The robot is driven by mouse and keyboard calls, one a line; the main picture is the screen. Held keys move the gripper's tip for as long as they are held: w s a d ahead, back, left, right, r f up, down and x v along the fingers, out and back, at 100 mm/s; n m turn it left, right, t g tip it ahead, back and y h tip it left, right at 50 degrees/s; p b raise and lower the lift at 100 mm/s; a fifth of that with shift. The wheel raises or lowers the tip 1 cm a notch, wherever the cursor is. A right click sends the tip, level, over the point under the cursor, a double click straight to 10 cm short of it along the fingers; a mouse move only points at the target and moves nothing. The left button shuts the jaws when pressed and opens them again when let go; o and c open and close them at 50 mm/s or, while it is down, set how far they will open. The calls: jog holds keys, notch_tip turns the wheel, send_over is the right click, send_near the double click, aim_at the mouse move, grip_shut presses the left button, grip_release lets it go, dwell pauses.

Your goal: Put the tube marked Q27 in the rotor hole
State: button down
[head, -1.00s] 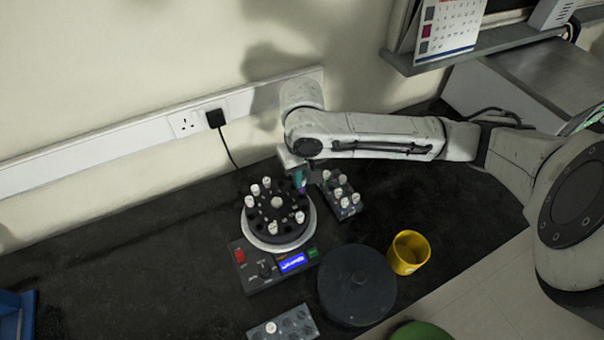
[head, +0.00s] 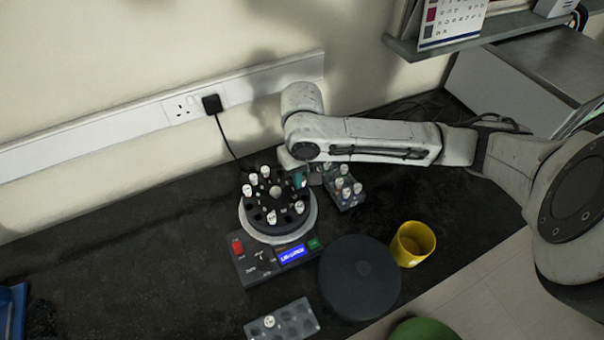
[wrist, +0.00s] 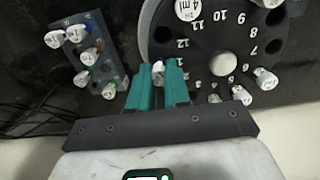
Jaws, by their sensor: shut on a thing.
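My gripper (wrist: 160,78) has teal fingertips shut on a white-capped tube (wrist: 158,66); the tube's mark is not readable. In the head view my gripper (head: 301,179) is at the far right edge of the rotor and hides most of the held tube. The dark round rotor (head: 258,209) has numbered holes and several white-capped tubes. In the wrist view the rotor (wrist: 208,50) lies ahead and to the right, and the held tube is at its near left edge, close to numbers 12 and 1. I cannot tell whether the tube's lower end is inside a hole.
A grey rack (head: 349,203) with several tubes stands right of the rotor. It shows at left in the wrist view (wrist: 101,29). The centrifuge's control panel (head: 262,262), a dark round lid (head: 358,280), a yellow mug (head: 412,244) and another rack (head: 297,316) lie nearer.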

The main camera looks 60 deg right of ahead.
dwell(0.4)
jog(key=c, duration=0.8)
grip_release()
jog(key=shift+r, duration=0.15)
jog(key=shift+r+p, duration=2.85)
jog(key=shift+p, duration=0.2)
